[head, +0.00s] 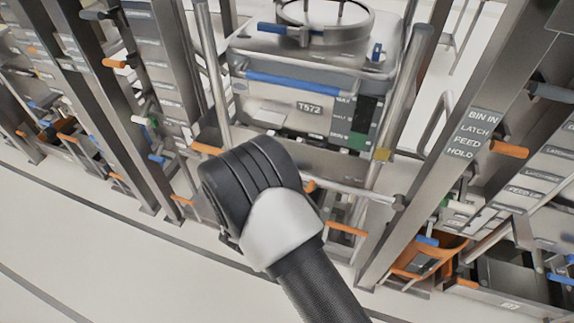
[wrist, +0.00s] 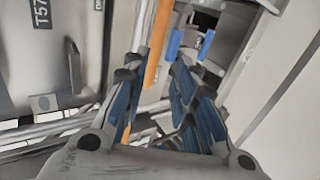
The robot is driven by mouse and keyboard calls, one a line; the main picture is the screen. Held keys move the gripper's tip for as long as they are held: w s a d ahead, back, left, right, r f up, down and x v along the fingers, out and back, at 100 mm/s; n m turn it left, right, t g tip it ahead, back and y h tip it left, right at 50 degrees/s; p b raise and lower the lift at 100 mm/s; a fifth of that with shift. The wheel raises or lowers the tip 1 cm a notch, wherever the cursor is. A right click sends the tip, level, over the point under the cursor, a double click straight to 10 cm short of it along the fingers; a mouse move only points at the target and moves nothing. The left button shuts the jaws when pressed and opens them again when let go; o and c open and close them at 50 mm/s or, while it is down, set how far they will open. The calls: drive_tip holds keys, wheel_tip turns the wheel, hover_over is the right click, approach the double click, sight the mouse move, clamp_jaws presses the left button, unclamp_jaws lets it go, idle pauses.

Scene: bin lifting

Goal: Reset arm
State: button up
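My gripper (wrist: 156,72) shows in the wrist view with its two blue-padded fingers spread apart. Nothing is held between them. An orange bar (wrist: 158,42) shows past the left fingertip; I cannot tell whether they touch. In the head view my dark arm with a light grey joint cover reaches up from the bottom in front of the frame, and the gripper itself is hidden. A grey metal bin marked T572 (head: 270,103) stands upright in the frame behind my arm. Its panel also shows at the left of the wrist view (wrist: 30,60).
Metal posts (head: 402,90) flank the bin, with orange and blue handles sticking out. An orange tray (head: 430,256) sits low at right. The pale floor (head: 90,225) at left is clear.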

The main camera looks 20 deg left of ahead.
drive_tip(key=w+d+r+m+g+y, duration=0.2)
drive_tip(key=w+r+m+y, duration=0.15)
drive_tip(key=r, duration=1.15)
drive_tip(key=s+d+r+m+g+y, duration=0.15)
drive_tip(key=d+r+m, duration=0.25)
drive_tip(key=d+r, duration=0.5)
drive_tip(key=s+d+r+m+g+h, duration=0.1)
drive_tip(key=s+d+r+m, duration=0.3)
drive_tip(key=s+d+r, duration=0.7)
drive_tip(key=s+d+f+m+g+h, duration=0.2)
drive_tip(key=s+d+m, duration=0.4)
drive_tip(key=s+d, duration=0.6)
drive_tip(key=s+h, duration=0.1)
drive_tip(key=s, duration=0.3)
drive_tip(key=shift+s+d, duration=0.25)
drive_tip(key=shift+d, duration=0.1)
